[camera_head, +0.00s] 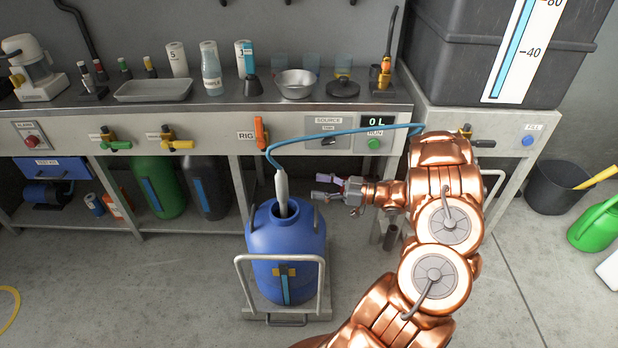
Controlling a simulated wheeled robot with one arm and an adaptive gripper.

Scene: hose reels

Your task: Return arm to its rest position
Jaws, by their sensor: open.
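My copper arm (440,222) reaches up from the bottom of the head view and bends left at its wrist. My gripper (326,188) points left with its jaws apart and nothing visible between them. It is just right of a grey nozzle (282,188) that hangs from a blue hose (340,133) and sits in the mouth of a blue barrel (286,245). The gripper looks apart from the nozzle. The blue hose runs right and its end passes behind my arm.
The barrel stands on a metal trolley (239,275) on the floor. A workbench (200,106) with bottles, a metal bowl (295,83) and valves runs behind. A large grey tank (445,60) stands at right. A black bin (560,188) and green watering can (598,224) are farther right. Floor left is mostly clear.

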